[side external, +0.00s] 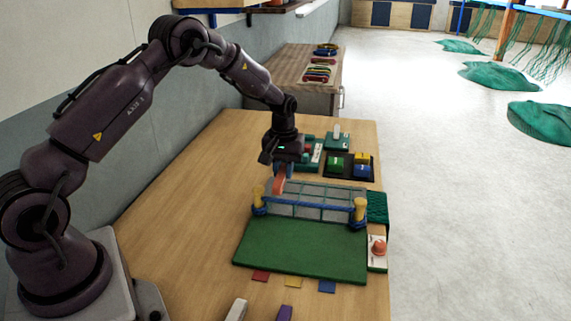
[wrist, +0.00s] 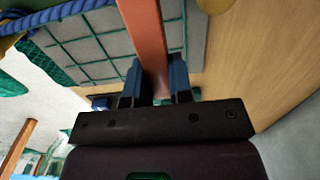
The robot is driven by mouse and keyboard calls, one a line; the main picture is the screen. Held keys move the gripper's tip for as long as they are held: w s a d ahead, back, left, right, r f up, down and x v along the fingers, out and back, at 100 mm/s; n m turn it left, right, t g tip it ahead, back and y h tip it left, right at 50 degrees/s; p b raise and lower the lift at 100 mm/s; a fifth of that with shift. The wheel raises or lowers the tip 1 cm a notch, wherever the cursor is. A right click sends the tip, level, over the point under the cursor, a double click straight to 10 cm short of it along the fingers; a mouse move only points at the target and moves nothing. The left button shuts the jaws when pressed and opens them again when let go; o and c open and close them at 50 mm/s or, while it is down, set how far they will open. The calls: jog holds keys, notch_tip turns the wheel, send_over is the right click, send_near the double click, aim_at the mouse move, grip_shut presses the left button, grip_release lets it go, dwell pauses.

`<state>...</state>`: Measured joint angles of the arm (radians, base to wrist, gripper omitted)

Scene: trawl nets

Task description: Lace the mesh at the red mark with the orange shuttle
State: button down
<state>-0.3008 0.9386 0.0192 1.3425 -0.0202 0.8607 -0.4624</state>
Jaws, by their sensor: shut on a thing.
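My gripper (side external: 283,170) is shut on the orange shuttle (side external: 279,186), which hangs down from it at the left end of the mesh (side external: 318,201). In the wrist view the shuttle (wrist: 147,30) is a flat orange bar between my blue fingertips (wrist: 155,82). I cannot tell whether the shuttle touches the mesh. No red mark is visible on the mesh itself; a red tab (side external: 261,276) lies at the mat's front.
A green mat (side external: 305,248) lies before the mesh, with yellow (side external: 293,282) and blue (side external: 327,286) tabs at its front edge. An orange dome (side external: 378,246) on a white plate stands at right. A black tray (side external: 372,178) of coloured blocks is behind. The table's left side is clear.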

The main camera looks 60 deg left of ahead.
jog(key=s+d, duration=0.7)
jog(key=shift+s+d, duration=0.25)
dwell(0.5)
